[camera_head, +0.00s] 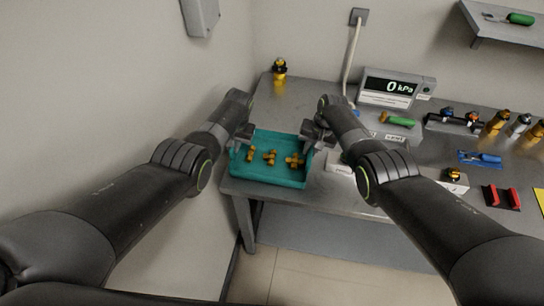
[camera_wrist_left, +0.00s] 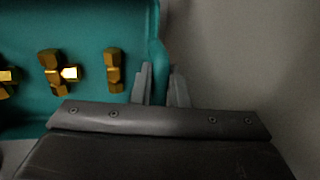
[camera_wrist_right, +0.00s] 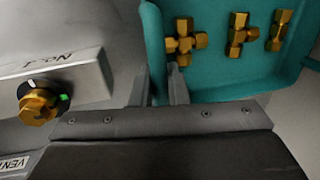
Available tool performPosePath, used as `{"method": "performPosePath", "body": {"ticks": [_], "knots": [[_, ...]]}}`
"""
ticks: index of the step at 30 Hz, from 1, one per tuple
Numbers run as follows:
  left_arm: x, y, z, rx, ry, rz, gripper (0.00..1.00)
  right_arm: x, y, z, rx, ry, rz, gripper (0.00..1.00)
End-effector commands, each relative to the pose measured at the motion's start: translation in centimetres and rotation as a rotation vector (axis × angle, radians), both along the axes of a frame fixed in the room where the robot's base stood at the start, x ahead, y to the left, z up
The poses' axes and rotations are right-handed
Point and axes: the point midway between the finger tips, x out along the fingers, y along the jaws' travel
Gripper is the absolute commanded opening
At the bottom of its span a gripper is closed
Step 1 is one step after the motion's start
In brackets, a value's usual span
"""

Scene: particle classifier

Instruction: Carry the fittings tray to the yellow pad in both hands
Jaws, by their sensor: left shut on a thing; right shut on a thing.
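The teal fittings tray (camera_head: 262,179) is level at the left end of the bench, near its front edge; I cannot tell whether it touches the bench top. Several brass fittings (camera_head: 269,157) lie in it. My left gripper (camera_head: 243,135) is shut on the tray's left wall, which also shows in the left wrist view (camera_wrist_left: 153,22). My right gripper (camera_head: 316,140) is shut on the right wall, seen in the right wrist view (camera_wrist_right: 153,40). A yellow patch (camera_head: 539,198), likely the yellow pad, is cut off at the right picture edge.
A valve block (camera_wrist_right: 60,85) stands close beside my right gripper. A wall is at left.

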Motion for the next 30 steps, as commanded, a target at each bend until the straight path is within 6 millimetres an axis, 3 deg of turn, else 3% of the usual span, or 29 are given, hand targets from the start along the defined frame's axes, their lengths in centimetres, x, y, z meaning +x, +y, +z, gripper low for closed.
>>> {"method": "performPosePath", "body": {"ticks": [11, 30], "knots": [[0.1, 0.0, 0.7, 0.001, -0.002, 0.0, 0.0, 0.1, 0.0, 0.7, 0.0, -0.002, 0.0, 0.0], [0.1, 0.0, 5.0, 0.001, -0.002, 0.0, 0.0, 0.1, 0.0, 5.0, 0.0, -0.002, 0.0, 0.0]]}}
